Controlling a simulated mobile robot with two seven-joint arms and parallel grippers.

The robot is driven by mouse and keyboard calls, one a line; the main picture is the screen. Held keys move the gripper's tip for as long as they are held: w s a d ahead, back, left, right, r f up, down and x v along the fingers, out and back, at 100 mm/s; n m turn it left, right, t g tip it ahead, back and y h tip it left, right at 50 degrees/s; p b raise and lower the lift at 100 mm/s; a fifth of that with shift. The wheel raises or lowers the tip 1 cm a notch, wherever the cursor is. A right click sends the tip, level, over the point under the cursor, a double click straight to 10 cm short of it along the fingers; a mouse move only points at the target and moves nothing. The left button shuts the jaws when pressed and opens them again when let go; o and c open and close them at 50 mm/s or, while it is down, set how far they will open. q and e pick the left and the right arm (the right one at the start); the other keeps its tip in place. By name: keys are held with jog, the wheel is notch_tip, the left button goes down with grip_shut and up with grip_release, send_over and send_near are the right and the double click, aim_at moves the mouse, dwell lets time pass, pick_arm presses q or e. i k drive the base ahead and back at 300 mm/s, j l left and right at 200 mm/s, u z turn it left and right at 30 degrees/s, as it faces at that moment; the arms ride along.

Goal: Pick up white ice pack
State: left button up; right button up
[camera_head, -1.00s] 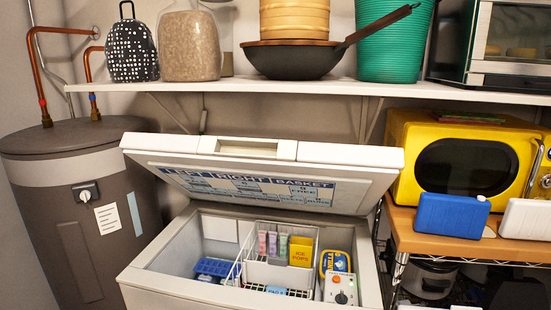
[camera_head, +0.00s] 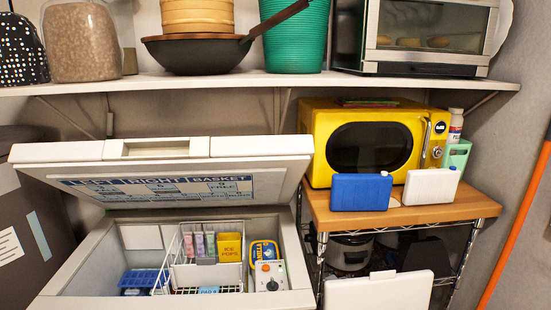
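A white ice pack (camera_head: 430,187) stands upright near the front edge of the wooden top of a wire rack, right of a blue ice pack (camera_head: 361,192). A small gap separates the two packs. A larger white flat object (camera_head: 379,291) shows at the bottom of the view, in front of the rack; I cannot tell what it is. Neither of my grippers is in view.
An open chest freezer (camera_head: 75,281) stands at left with its lid (camera_head: 283,158) raised; a wire basket and boxes are inside. A yellow microwave (camera_head: 316,147) sits behind the packs. A white shelf (camera_head: 266,82) runs above. An orange pole (camera_head: 517,228) leans at right.

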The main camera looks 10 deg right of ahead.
aim_at(422, 187)
jog(key=z, duration=1.25)
jog(key=l+z, duration=0.1)
jog(key=i+l, duration=0.05)
jog(key=l, duration=0.05)
